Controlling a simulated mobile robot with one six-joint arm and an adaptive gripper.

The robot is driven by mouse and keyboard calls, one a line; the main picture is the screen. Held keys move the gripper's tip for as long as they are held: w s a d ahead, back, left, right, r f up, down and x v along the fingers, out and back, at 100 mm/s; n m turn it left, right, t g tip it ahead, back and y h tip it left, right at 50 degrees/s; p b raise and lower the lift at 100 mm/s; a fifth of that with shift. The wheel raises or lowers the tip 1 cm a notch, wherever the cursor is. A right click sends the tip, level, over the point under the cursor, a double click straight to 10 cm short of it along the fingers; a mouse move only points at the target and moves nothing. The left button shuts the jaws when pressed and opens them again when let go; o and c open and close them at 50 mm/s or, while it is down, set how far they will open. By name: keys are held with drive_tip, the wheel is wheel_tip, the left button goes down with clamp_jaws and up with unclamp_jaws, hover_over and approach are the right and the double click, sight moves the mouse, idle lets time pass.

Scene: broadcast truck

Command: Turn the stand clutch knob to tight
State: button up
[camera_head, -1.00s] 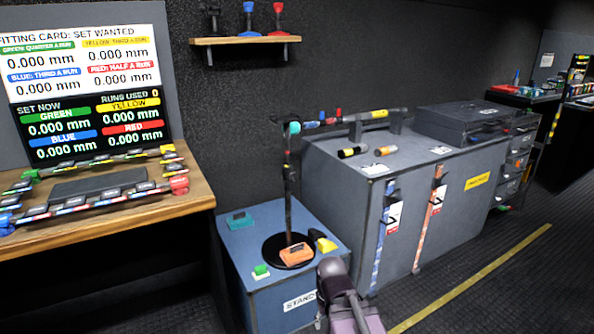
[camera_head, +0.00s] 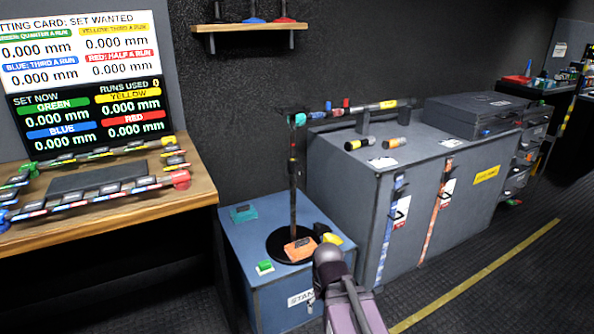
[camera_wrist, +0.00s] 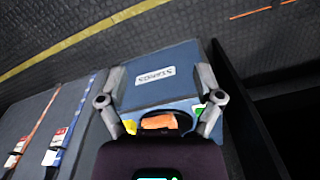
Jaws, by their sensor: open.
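A black upright stand (camera_head: 293,190) with a round base stands on a blue box (camera_head: 240,285) marked as for stands. At its top are a teal part (camera_head: 298,120) and a horizontal boom (camera_head: 350,108) with coloured bands. A small dark collar is on the pole, but I cannot make out which part is the clutch knob or its setting. The wrist view shows the box (camera_wrist: 155,92) between the fingers of my gripper (camera_wrist: 160,78), which is open and empty, apart from the stand. In the head view my arm is in front of the box; the fingers are hidden.
An orange block (camera_head: 300,250), a yellow block (camera_head: 332,239), a green block (camera_head: 264,268) and a teal block (camera_head: 243,213) lie on the box. A grey cabinet (camera_head: 340,185) stands to its right. A wooden desk (camera_head: 130,212) is at left. Floor (camera_head: 500,270) is clear at right.

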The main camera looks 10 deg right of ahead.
drive_tip(key=w+a+r+n+t+y, duration=0.3)
drive_tip(key=w+a+t+y, duration=0.1)
drive_tip(key=w, duration=0.7)
drive_tip(key=t+y, duration=0.1)
drive_tip(key=t, duration=1.2)
approach(299, 170)
drive_tip(key=v, duration=0.3)
drive_tip(key=shift+w+d, duration=0.1)
drive_tip(key=shift+d, duration=0.1)
drive_tip(key=shift+w+f, duration=0.1)
drive_tip(key=x, duration=1.3)
drive_tip(key=shift+w+a, duration=0.25)
drive_tip(key=shift+a, duration=0.1)
